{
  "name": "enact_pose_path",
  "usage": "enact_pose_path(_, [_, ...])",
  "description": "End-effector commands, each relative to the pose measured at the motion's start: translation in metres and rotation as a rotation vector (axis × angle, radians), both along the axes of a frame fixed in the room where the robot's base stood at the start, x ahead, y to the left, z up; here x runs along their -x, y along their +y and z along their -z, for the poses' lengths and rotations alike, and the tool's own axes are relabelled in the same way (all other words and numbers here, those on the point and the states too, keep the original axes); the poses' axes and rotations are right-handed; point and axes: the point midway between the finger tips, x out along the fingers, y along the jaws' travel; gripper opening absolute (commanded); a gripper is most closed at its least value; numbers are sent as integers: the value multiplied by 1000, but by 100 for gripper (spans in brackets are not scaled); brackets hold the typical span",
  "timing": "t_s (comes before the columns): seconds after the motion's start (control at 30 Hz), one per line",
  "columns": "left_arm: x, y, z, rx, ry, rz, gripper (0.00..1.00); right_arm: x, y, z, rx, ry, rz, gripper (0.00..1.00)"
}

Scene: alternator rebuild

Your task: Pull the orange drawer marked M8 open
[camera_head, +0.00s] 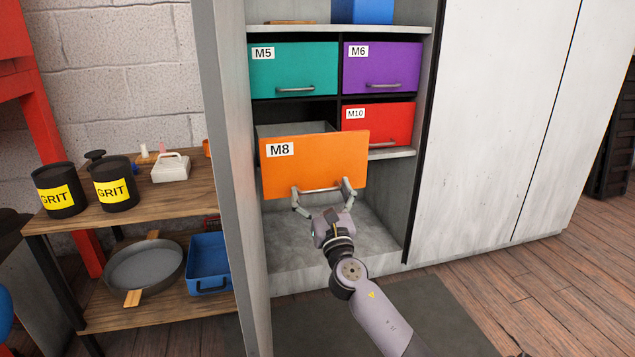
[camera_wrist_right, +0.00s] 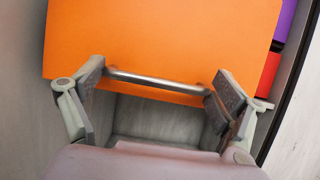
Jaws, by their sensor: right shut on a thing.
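The orange drawer marked M8 (camera_head: 325,160) stands out from the cabinet, with part of its grey inside showing behind its front. Its silver bar handle (camera_head: 322,190) runs along the lower edge of the front. My right gripper (camera_head: 324,190) is shut on this handle, with one finger at each end of the bar. The wrist view shows the handle (camera_wrist_right: 158,80) between the two finger pads, below the orange front (camera_wrist_right: 160,45). How deep the drawer still sits in its bay is hidden by its front. My left gripper is not in view.
Closed drawers M5 (camera_head: 305,75), M6 (camera_head: 395,75) and M10 (camera_head: 393,118) surround M8. A grey cabinet side wall (camera_head: 228,180) stands close on the left. A wooden shelf (camera_head: 170,195) holds two GRIT cans. The cabinet floor below M8 is clear.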

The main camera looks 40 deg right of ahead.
Motion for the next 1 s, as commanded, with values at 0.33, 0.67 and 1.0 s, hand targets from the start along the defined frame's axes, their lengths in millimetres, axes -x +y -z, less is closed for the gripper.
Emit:
enact_pose_path(0.33, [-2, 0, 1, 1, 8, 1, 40, 7, 0, -1, 1, -3, 9, 40])
enact_pose_path(0.67, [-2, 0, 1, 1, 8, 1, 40, 7, 0, -1, 0, -2, 9, 96])
enact_pose_path(1.0, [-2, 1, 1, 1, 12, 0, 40, 6, 2, 0, 0, -1, 3, 98])
